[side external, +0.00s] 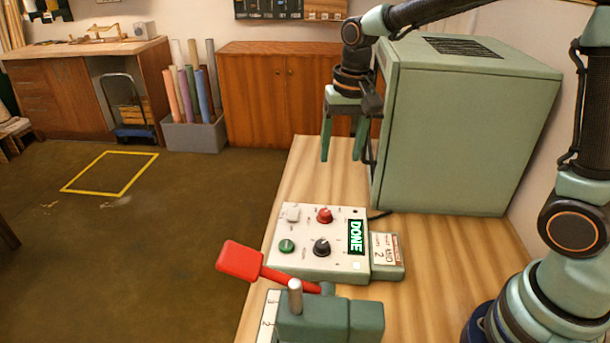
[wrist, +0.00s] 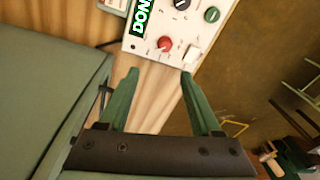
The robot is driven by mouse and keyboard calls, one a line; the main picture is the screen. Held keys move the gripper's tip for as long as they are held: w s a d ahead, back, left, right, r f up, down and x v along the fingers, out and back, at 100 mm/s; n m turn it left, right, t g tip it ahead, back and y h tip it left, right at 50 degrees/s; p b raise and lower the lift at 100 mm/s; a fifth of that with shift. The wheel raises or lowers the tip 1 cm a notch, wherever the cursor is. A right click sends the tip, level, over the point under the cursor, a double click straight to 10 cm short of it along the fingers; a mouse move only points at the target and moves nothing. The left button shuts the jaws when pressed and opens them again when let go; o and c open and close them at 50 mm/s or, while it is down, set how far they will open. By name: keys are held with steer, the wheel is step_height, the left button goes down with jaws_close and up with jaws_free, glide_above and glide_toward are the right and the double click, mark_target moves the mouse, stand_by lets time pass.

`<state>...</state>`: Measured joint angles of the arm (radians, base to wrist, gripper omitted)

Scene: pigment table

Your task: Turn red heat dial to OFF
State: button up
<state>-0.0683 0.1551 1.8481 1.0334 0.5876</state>
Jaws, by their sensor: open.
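The red heat dial (side external: 325,215) is a small round knob on the white control panel (side external: 312,267), near the panel's far edge. The dial also shows in the wrist view (wrist: 165,44), ahead of the fingertips. My gripper (side external: 341,158) has two green fingers pointing down. It is open and empty, in the air above the table on the far side of the panel, apart from the dial. In the wrist view the gripper (wrist: 160,72) spreads its fingers on either side below the dial. The dial's pointer direction is too small to read.
The panel also has a black knob (side external: 322,247), a green knob (side external: 287,246), a white switch (side external: 293,214) and a display reading DONE (side external: 356,237). A large green cabinet (side external: 470,130) stands right of the gripper. A red-handled lever (side external: 242,262) stands in front. Bare table lies behind the panel.

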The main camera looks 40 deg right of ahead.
mark_target(325, 211)
steer(key=shift+m+g, duration=0.5)
steer(key=shift+m, duration=0.1)
steer(key=f, duration=0.5)
steer(key=w+f, duration=0.1)
steer(key=f, duration=0.4)
steer(key=w+a+f, duration=0.1)
steer(key=f, duration=0.4)
steer(key=shift+w+f, duration=0.15)
steer(key=shift+w, duration=0.05)
jaws_close()
